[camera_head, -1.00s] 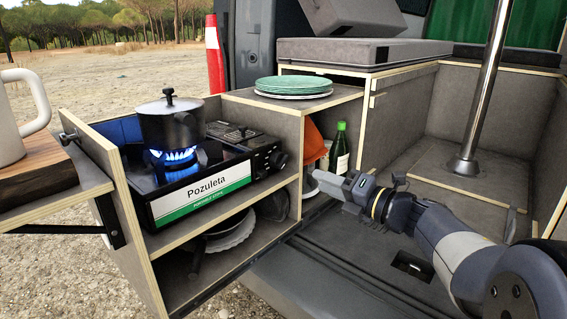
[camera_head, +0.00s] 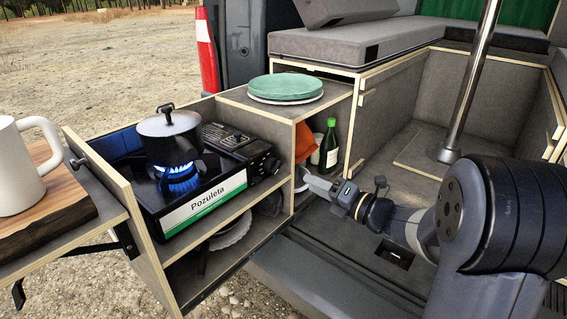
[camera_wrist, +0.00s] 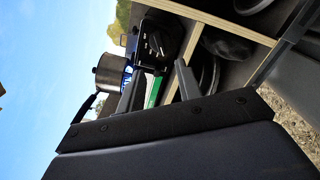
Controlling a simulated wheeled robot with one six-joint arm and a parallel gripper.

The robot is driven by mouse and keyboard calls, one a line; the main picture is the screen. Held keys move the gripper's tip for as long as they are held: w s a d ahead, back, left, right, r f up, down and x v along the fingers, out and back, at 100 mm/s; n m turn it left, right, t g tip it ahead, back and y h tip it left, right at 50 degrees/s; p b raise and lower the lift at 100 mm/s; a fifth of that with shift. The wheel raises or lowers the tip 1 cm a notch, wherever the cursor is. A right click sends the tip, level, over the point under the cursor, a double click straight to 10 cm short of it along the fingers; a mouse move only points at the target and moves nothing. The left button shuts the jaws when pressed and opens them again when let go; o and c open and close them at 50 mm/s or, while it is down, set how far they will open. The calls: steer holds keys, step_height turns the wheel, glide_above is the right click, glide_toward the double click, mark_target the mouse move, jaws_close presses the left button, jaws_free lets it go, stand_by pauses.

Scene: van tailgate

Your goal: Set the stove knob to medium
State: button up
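The camping stove (camera_head: 205,195) with a "Pozuleta" label sits on the upper shelf of the pull-out unit, and a blue flame burns under the pot (camera_head: 170,137). The stove knob (camera_head: 272,165) is a dark dial on the stove's right end; its setting is too small to read. In the wrist view, which is turned sideways, the knob (camera_wrist: 156,42) shows beyond my fingers. My gripper (camera_head: 308,183) is to the right of the stove, apart from the knob. In the wrist view my gripper (camera_wrist: 160,88) shows two fingers spread apart with nothing held.
Green plates (camera_head: 285,87) sit on the cabinet top behind the stove. A green bottle (camera_head: 329,146) and an orange item (camera_head: 304,143) stand in the side opening near my gripper. A white mug (camera_head: 22,165) is on a wooden board at left. A metal pole (camera_head: 470,85) rises at right.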

mark_target(279, 168)
steer(key=x, duration=1)
steer(key=shift+w+a+b, duration=0.1)
steer(key=shift+b, duration=0.2)
steer(key=shift+c, duration=0.3)
jaws_close()
